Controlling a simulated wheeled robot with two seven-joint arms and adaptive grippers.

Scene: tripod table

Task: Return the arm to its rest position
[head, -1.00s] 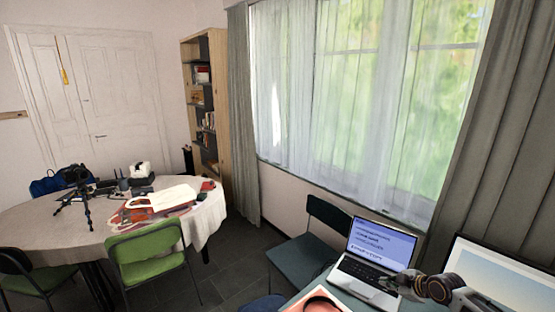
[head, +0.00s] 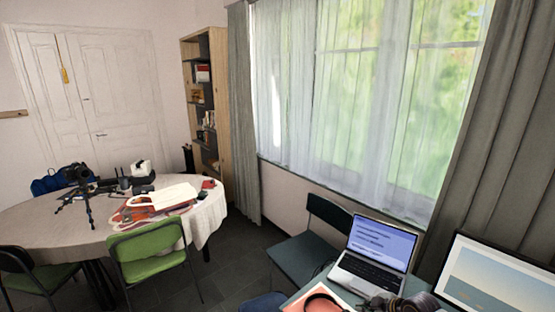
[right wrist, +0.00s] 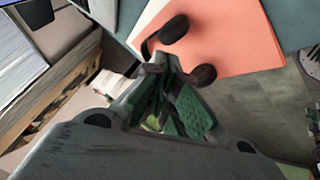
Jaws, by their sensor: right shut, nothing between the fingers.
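My right gripper shows as a dark shape (head: 388,303) at the bottom edge of the head view, just below the open laptop (head: 372,262). In the right wrist view its fingers (right wrist: 163,68) are shut with nothing between them. Dark headphones (right wrist: 203,76) lie on an orange sheet (right wrist: 243,35) just beyond the fingertips in that view; I cannot tell whether they touch. The headphones' band also shows in the head view (head: 309,299). My left gripper is not in view.
A monitor (head: 500,278) stands to the right of the laptop on the desk. A dark chair (head: 300,257) is by the window. At left, a round table (head: 45,225) holds a tripod (head: 82,200), with a green chair (head: 150,248) in front. Open floor lies between.

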